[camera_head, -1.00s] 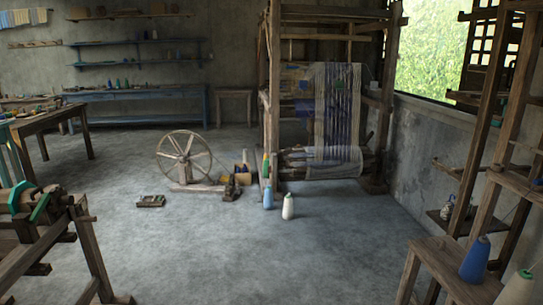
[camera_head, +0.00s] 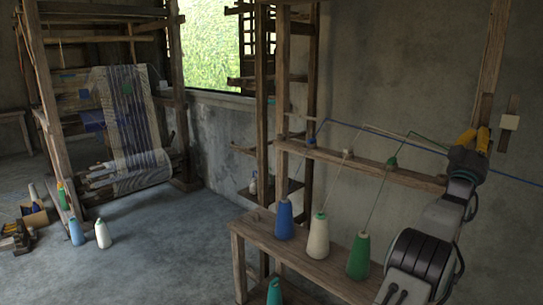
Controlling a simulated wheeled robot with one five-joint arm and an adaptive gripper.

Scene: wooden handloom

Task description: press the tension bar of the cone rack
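The cone rack (camera_head: 238,243) is a wooden bench and frame at right. Blue (camera_head: 284,222), white (camera_head: 318,238) and green (camera_head: 358,258) cones stand on it, their threads rising to small guides along a wooden crossbar (camera_head: 400,174). I cannot tell for sure which part is the tension bar. A small pale block (camera_head: 510,122) on a dark upright strip is at the far right. My gripper (camera_head: 474,138), with yellow fingers pointing up, is near the right end of the crossbar, left of the block. It looks empty; its finger gap and any contact are unclear.
A teal cone (camera_head: 274,291) is low in front of the rack. A blue thread runs behind my gripper. Open floor lies at lower left.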

